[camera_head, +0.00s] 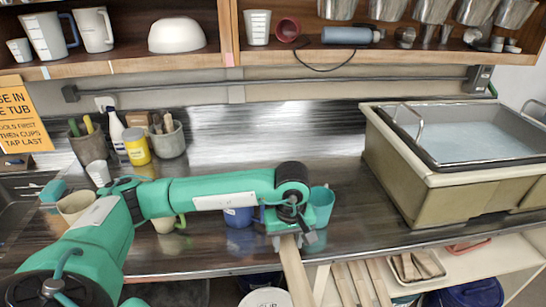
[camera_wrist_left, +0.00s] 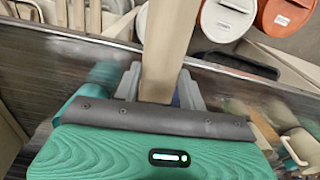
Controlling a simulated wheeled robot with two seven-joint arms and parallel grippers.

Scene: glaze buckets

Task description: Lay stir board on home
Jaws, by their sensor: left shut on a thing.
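The stir board (camera_head: 295,272) is a long, pale wooden slat. My left gripper (camera_head: 287,236) is shut on its upper end at the front edge of the steel counter, and the board reaches down past that edge. In the left wrist view the board (camera_wrist_left: 168,45) stands between the two grey fingers of my left gripper (camera_wrist_left: 161,88) and runs out of the top of the picture. I cannot tell which spot is the home. My right gripper is not in view.
A teal cup (camera_head: 321,206) and a blue cup (camera_head: 239,217) stand close to my left gripper. A large tub (camera_head: 398,180) fills the counter's right. More wooden slats (camera_head: 362,284) lie below the front edge. In the left wrist view, lidded buckets (camera_wrist_left: 228,14) show there. The back middle counter is clear.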

